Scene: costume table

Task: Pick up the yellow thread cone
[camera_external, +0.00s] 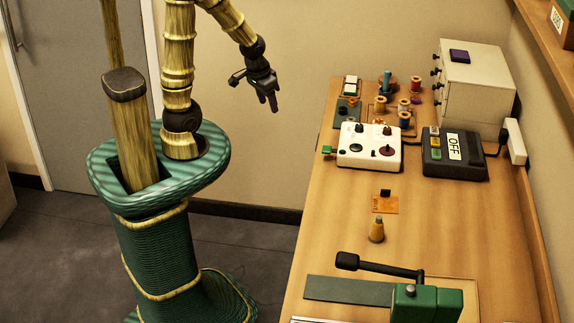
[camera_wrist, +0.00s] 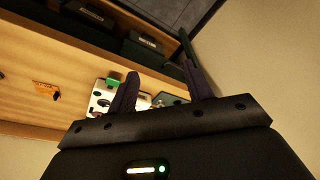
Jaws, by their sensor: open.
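The yellow thread cone (camera_external: 377,230) stands upright on the wooden table in the external view, between a small orange patch and a green press. My gripper (camera_external: 267,98) is raised in the air left of the table, well apart from the cone, with its fingers pointing down. In the wrist view my gripper (camera_wrist: 160,92) shows two dark fingers spread apart with nothing held between them. I cannot make out the cone in the wrist view.
The table (camera_external: 340,245) holds a white control box (camera_external: 368,146), a black box marked OFF (camera_external: 455,152), several thread spools at the back and a white drawer unit (camera_external: 470,85). An orange patch (camera_external: 385,203) lies behind the cone. A green press (camera_external: 428,302) with a black lever (camera_external: 378,267) stands in front.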

